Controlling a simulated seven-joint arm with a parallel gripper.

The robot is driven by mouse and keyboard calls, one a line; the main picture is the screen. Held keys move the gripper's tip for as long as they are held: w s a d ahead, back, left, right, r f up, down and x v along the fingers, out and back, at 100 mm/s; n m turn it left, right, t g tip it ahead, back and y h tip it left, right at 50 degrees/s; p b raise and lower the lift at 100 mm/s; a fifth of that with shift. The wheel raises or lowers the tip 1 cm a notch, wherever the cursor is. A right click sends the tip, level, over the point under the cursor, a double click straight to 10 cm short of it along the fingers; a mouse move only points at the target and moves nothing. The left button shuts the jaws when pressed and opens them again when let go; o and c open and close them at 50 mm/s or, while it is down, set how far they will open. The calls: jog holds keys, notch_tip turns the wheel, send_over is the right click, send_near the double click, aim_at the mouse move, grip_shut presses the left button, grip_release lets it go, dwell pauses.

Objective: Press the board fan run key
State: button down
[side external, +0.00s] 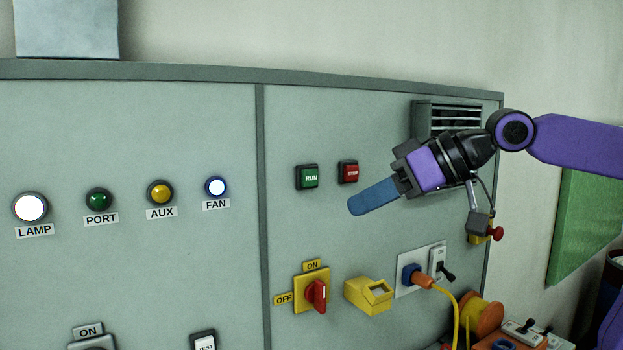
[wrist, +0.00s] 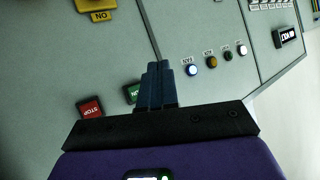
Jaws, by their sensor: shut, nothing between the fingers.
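The green RUN key (side external: 309,177) is on the right panel of the grey board, with the red STOP key (side external: 348,171) to its right. My gripper (side external: 356,206) is shut and empty, its blue fingers pointing left, below and to the right of the RUN key in the side view. I cannot tell its exact gap from the board. In the wrist view the fingertips (wrist: 156,68) partly hide the RUN key (wrist: 131,93), and the STOP key (wrist: 90,107) shows to the left. The FAN lamp (side external: 215,187) is bright white with a blue rim.
A vent (side external: 449,117) is at upper right. The board between the keys and switch is clear.

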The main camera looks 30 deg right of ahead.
jog(key=shift+w+r+t, duration=0.25)
jog(key=shift+r+t, duration=0.05)
jog(key=shift+r, duration=0.5)
jog(key=shift+w, duration=0.1)
send_near(305, 187)
jog(key=shift+s+a+f+x, duration=0.1)
jog(key=shift+s+x, duration=0.05)
jog(key=shift+x, duration=0.65)
jog(key=shift+s+a+f+x, duration=0.1)
jog(key=shift+x, duration=0.7)
jog(key=shift+s+a+f+x, duration=0.1)
jog(key=shift+s+x, duration=0.05)
jog(key=shift+x, duration=0.65)
jog(key=shift+w, duration=0.2)
jog(key=shift+w, duration=0.25)
jog(key=shift+w, duration=0.4)
dwell(0.6)
jog(key=shift+s, duration=0.85)
